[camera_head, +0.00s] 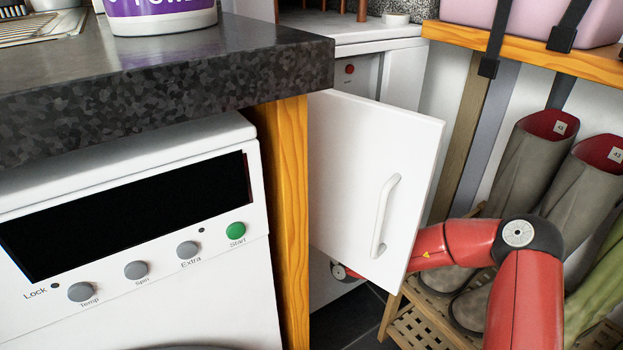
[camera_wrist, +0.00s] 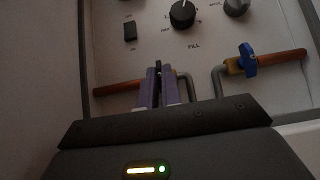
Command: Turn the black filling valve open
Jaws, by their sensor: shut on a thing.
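The black filling valve (camera_wrist: 158,66) shows only as a thin dark handle between my fingertips in the wrist view, on a copper pipe running in from the left. My gripper (camera_wrist: 158,84) is shut on this handle. Most of the valve body is hidden by the fingers, so how far it is turned is hard to tell. In the head view, the gripper and valve are hidden behind the open white cabinet door (camera_head: 368,170).
A blue valve (camera_wrist: 248,60) sits on the right copper pipe. A black knob (camera_wrist: 182,14) and a dark switch (camera_wrist: 130,32) are on the panel above. In the head view, a washing machine (camera_head: 150,230) stands left; boots (camera_head: 525,165) stand on a rack at right.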

